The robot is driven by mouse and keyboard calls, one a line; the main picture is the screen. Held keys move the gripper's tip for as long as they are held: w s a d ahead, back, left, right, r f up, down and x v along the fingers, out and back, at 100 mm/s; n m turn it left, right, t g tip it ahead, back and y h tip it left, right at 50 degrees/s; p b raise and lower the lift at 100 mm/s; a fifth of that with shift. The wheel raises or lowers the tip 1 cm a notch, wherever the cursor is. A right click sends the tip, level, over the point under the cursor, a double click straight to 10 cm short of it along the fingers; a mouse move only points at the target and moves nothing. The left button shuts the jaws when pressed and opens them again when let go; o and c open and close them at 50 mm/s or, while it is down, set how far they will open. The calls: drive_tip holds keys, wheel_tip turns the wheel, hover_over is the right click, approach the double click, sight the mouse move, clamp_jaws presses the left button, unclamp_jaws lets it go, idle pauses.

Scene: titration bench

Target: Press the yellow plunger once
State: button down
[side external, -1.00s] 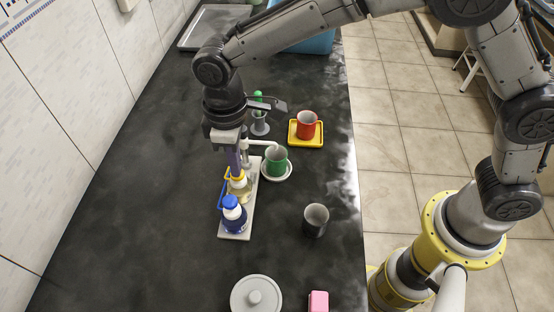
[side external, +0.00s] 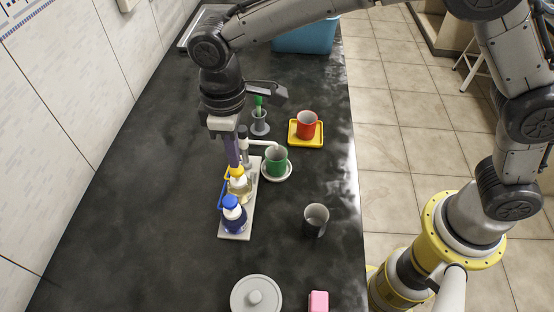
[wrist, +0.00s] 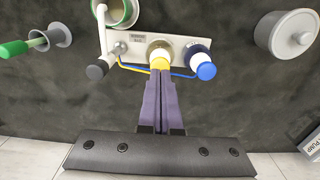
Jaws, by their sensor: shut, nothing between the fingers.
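The yellow plunger (side external: 237,172) tops a pump bottle with pale yellow contents (side external: 241,191), in the middle of a light rack (side external: 235,234). It also shows in the wrist view (wrist: 160,62). My gripper (side external: 235,164) points down with its purple fingers shut and empty. The fingertips are right at the top of the yellow plunger; whether they touch it, I cannot tell. In the wrist view the fingertips (wrist: 161,72) partly cover it.
The blue-capped bottle (side external: 231,203) stands close in front. A grey-topped pump (side external: 243,133) behind has a white spout over a green cup (side external: 276,160). A red mug (side external: 307,122), a dark cup (side external: 316,219) and a lidded pot (side external: 256,295) stand apart.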

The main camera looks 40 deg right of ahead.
drive_tip(key=shift+r, duration=3)
drive_tip(key=shift+d, duration=0.1)
drive_tip(key=d+r+m+t+y, duration=0.1)
drive_tip(key=d+r+m+t, duration=0.1)
drive_tip(key=d+r, duration=0.75)
drive_tip(key=s+d+r+m+t, duration=0.1)
drive_tip(key=s+d+r, duration=0.15)
drive_tip(key=d, duration=0.35)
drive_tip(key=s+d+r+m, duration=0.1)
drive_tip(key=s+d+m, duration=0.15)
drive_tip(key=d, duration=0.25)
drive_tip(key=s+d+f+m+t, duration=0.1)
drive_tip(key=s+d+f, duration=0.2)
drive_tip(key=s, duration=0.2)
drive_tip(key=s+d+f+m, duration=0.1)
drive_tip(key=s+d+f, duration=0.1)
drive_tip(key=s, duration=0.3)
drive_tip(key=s+d+f+m+t+h, duration=0.1)
drive_tip(key=s+d+f, duration=0.2)
drive_tip(key=s+f, duration=0.1)
drive_tip(key=shift+s+d+t, duration=0.3)
drive_tip(key=shift+s, duration=0.55)
